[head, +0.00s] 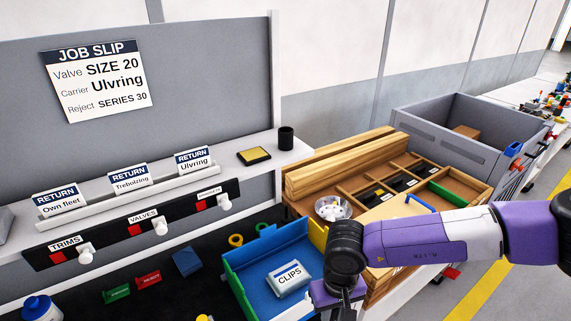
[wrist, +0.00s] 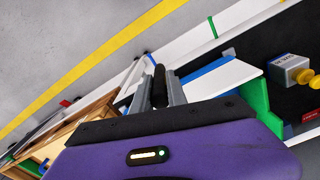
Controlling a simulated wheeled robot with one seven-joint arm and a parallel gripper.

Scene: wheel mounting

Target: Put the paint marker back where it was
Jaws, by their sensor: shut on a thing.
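My gripper (wrist: 160,92) shows in the wrist view with its two grey fingers shut on a slim dark object, which looks like the paint marker (wrist: 159,78). Only a short black part of it shows between the fingers. In the head view my purple hand hangs at the bottom edge, just right of the blue tray, and its fingers and the marker cannot be made out. A black cup (head: 286,139) stands on the right end of the grey shelf, next to a yellow-and-black pad (head: 254,156). The inside of the cup cannot be seen.
A grey crate (head: 424,129) stands at the back right. RETURN cards and knobs line the shelf at left.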

